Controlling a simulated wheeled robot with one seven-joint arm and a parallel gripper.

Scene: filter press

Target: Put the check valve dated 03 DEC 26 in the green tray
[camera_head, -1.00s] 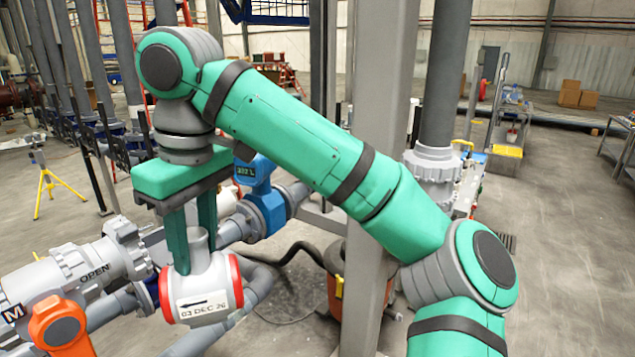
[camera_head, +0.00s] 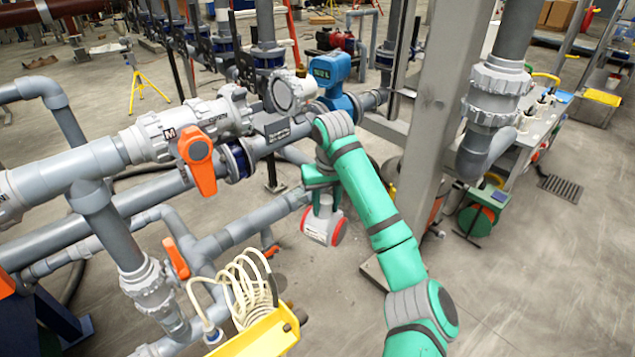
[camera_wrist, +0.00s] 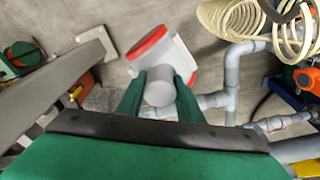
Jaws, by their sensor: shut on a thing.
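The check valve (camera_head: 320,221) is a white body with red end rings. In the earlier head view its label reads 03 DEC 26 with an arrow; now the label is too small to read. My gripper (camera_head: 322,198) is shut on its upper stub and holds it in the air beside the pipework. In the wrist view the two green fingers (camera_wrist: 160,92) close on the round stub of the check valve (camera_wrist: 165,55). No green tray can be made out in the frames now.
Grey pipes with orange-handled valves (camera_head: 200,165) run on the left. A coiled cream hose (camera_head: 245,290) hangs by a yellow bracket (camera_head: 262,338) in front. A grey steel column (camera_head: 430,110) stands right of my arm. Open floor (camera_head: 560,270) lies at the right.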

